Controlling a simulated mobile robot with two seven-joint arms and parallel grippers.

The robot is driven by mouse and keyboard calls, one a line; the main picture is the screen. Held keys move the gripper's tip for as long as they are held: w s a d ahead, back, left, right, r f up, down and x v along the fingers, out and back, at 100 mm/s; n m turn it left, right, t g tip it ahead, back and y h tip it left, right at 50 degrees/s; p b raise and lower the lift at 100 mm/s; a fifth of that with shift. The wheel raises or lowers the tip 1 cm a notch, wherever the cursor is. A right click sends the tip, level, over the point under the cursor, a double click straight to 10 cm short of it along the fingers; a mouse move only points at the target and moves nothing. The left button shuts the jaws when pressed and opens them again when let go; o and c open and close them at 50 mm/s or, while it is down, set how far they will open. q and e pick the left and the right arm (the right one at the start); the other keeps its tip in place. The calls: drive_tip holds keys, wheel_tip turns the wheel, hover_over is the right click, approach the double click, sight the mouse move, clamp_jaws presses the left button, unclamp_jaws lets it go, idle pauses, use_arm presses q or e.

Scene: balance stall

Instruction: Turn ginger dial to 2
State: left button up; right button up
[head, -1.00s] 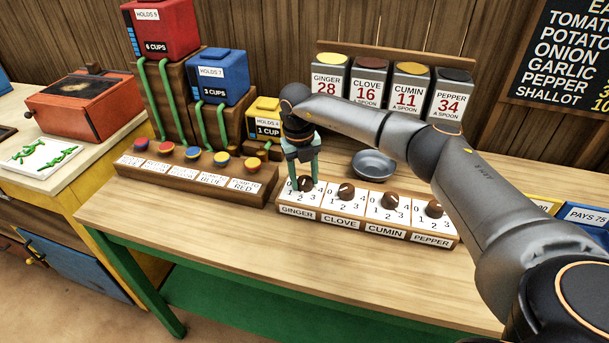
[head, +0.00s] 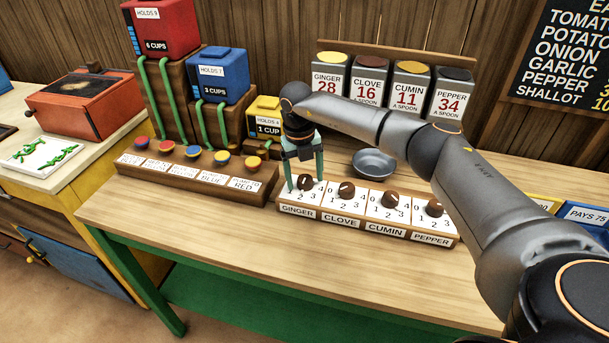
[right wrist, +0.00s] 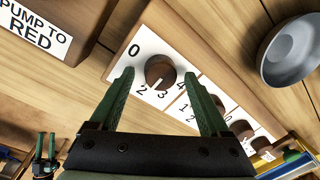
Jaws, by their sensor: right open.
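The ginger dial (head: 306,183) is a round brown knob on a white numbered plate, leftmost in the row. The 0, 2, 3 and 4 show; the 1 is hidden behind a finger. My right gripper (head: 305,180) is open, its green fingers on either side of the dial with gaps visible in the right wrist view. A small, dark, green-fingered shape at that view's lower left looks like my left gripper (right wrist: 45,145); its jaw state is unclear.
The clove (head: 346,190), cumin (head: 390,200) and pepper (head: 434,208) dials stand close by to the right. A pump panel (head: 190,181) is to the left, a grey bowl (head: 374,163) behind. The table front (head: 230,235) is clear.

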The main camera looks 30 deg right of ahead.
sight(301, 180)
wheel_tip(301, 180, up, 12)
drive_tip(key=b, duration=0.1)
drive_tip(key=shift+a+r, duration=0.25)
drive_tip(key=shift+a, duration=0.2)
drive_tip(key=shift+w, duration=0.1)
idle(0.3)
